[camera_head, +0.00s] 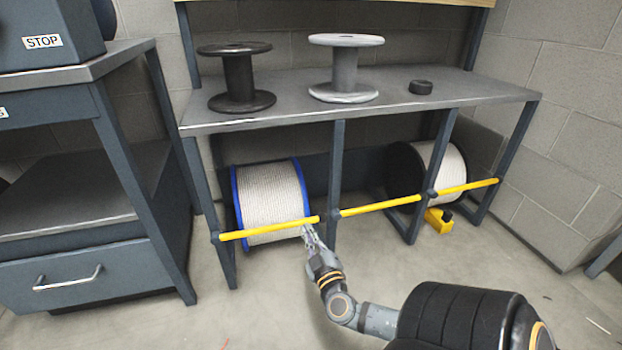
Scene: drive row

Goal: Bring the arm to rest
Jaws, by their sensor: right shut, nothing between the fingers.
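My right arm comes in from the lower right and reaches toward the rack (455,92). Its gripper (309,234) is shut and empty. It is in front of the lower right part of a rope spool with blue flanges (270,196), just below a yellow bar (268,229) across the left bay. I cannot tell whether the fingertips touch the bar or the spool. My left gripper is not in view.
A second rope spool (437,172) sits in the right bay behind yellow bars (380,205), with a yellow block (438,221) below. Empty black (238,78) and grey (344,70) spools stand on top. A drawer bench (75,280) stands left. Floor in front is mostly clear.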

